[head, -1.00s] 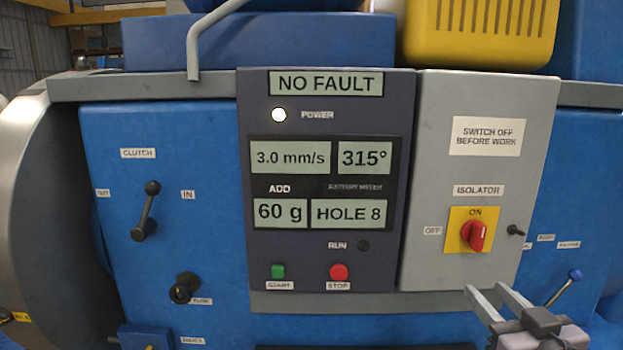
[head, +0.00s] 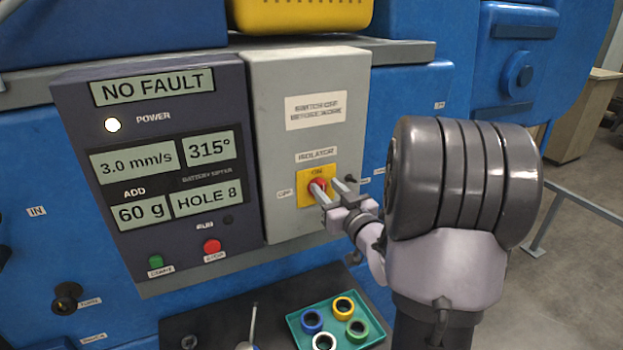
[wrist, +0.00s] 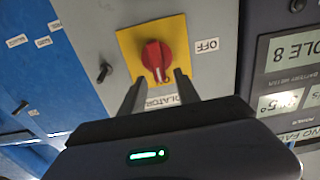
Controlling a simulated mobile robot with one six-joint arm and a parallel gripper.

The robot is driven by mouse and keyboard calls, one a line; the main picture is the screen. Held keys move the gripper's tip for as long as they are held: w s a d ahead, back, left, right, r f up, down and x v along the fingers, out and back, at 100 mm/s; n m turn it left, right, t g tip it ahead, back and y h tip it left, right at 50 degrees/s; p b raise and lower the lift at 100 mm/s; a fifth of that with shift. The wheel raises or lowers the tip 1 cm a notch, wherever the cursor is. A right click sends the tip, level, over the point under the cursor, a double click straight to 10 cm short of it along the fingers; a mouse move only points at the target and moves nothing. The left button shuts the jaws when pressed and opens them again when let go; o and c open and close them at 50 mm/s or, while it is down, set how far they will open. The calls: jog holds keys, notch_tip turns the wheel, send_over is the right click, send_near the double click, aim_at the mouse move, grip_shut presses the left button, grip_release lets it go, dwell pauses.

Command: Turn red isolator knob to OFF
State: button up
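The red isolator knob (head: 317,186) sits on a yellow plate (head: 305,199) on the grey isolator box (head: 285,160). In the wrist view, which is upside down, the red knob (wrist: 154,54) has its white mark pointing down the picture, toward the "ISOLATOR" label and away from the "OFF" label (wrist: 206,46) at its side. My gripper (head: 325,190) is in front of the knob. In the wrist view my gripper (wrist: 159,77) is open, its two fingers apart with the knob between and just beyond the tips. I see no clear contact.
A small black latch (wrist: 104,72) projects from the box beside the plate. The dark display panel (head: 150,160) reads "NO FAULT", with its white power lamp (head: 112,125) lit. A green tray (head: 340,318) with several coloured rings lies below my arm.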

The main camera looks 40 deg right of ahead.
jog(key=shift+x, duration=0.8)
grip_shut()
